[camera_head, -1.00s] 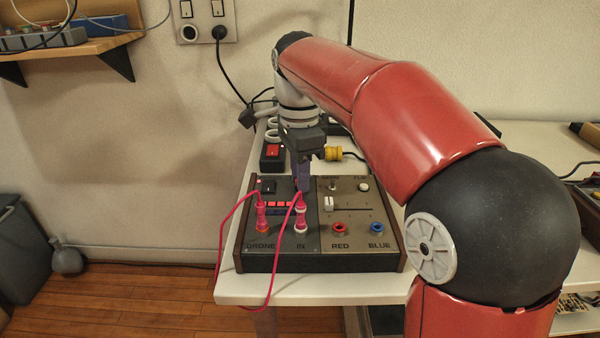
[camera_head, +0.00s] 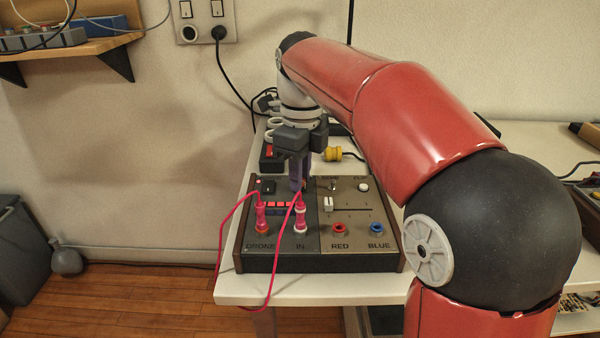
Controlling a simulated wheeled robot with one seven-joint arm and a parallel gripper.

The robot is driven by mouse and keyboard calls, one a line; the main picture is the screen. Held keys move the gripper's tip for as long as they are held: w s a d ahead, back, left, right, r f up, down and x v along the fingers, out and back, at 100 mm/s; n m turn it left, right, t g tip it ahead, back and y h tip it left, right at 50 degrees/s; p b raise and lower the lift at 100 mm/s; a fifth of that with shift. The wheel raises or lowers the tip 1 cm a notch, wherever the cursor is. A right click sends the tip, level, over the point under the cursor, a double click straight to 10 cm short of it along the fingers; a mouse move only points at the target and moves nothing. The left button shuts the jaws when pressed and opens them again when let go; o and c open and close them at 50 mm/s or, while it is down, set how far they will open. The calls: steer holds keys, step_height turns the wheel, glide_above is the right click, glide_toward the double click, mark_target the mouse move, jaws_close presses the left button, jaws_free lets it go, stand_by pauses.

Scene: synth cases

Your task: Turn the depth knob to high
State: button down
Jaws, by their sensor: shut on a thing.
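The control box (camera_head: 318,263) sits near the front left of the white table, with a dark left panel and a brown right panel. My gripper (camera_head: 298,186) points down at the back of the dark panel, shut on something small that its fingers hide. I take this to be the depth knob, but neither the knob, its label nor its pointer shows. Just in front of the fingers, a pink cable runs from the plug in the IN socket (camera_head: 300,228). A second pink plug (camera_head: 262,222) stands in the DRONE socket.
The brown panel has a white slider (camera_head: 328,204), a red socket (camera_head: 339,229) and a blue socket (camera_head: 377,229). My red arm covers much of the table's right side.

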steer(key=shift+m, duration=0.5)
steer(key=c, duration=1.3)
jaws_free()
step_height(320, 180, up, 8)
steer(key=shift+w+d+f, duration=0.1)
